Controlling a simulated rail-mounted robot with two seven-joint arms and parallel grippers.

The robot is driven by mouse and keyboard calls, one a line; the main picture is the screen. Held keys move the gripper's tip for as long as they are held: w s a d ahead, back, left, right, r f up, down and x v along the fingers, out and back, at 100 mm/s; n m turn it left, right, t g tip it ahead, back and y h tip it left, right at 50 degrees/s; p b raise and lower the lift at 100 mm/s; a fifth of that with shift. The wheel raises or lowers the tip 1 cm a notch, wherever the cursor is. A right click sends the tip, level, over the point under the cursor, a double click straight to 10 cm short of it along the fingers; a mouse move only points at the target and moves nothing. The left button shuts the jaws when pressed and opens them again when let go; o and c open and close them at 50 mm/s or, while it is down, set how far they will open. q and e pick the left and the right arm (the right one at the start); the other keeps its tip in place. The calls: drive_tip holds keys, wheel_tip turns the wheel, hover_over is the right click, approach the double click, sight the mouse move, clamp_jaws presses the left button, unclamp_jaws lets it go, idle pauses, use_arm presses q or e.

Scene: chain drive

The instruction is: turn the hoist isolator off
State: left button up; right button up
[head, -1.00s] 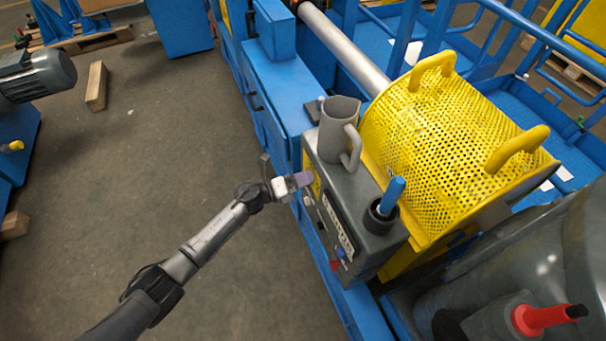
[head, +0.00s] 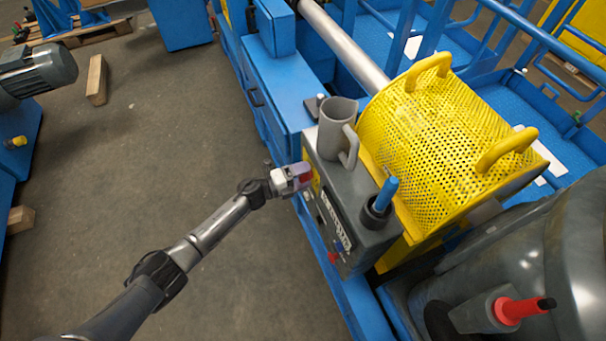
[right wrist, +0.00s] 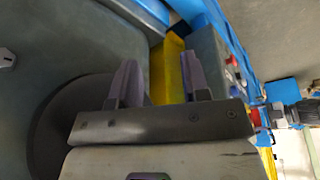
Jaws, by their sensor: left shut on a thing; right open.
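A grey control box (head: 340,200) stands beside the yellow mesh guard. My left gripper (head: 305,177) is at the box's left face and is shut on a red part, which looks like the isolator's handle (head: 307,178). A bit of yellow plate (head: 316,182) shows just behind it. The fingers hide most of the handle, so its angle cannot be read. My right gripper (right wrist: 162,85) shows only in the right wrist view, open and with nothing between its fingers. The left gripper also shows at the right of that view (right wrist: 262,116).
A grey mug (head: 337,124) and a blue-handled tool in a dark holder (head: 378,212) stand on the box. The yellow mesh guard (head: 440,135) is to its right. A red-handled part (head: 520,309) is at lower right. The floor (head: 170,150) at left is mostly clear.

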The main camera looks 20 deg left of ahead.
idle(0.3)
use_arm(q)
drive_tip(key=o, duration=0.9)
drive_tip(key=shift+s+a, duration=0.35)
drive_tip(key=shift+a, duration=0.1)
drive_tip(key=p+v, duration=0.2)
drive_tip(key=v, duration=1)
drive_tip(key=shift+s+a, duration=0.25)
drive_tip(key=shift+s, duration=0.05)
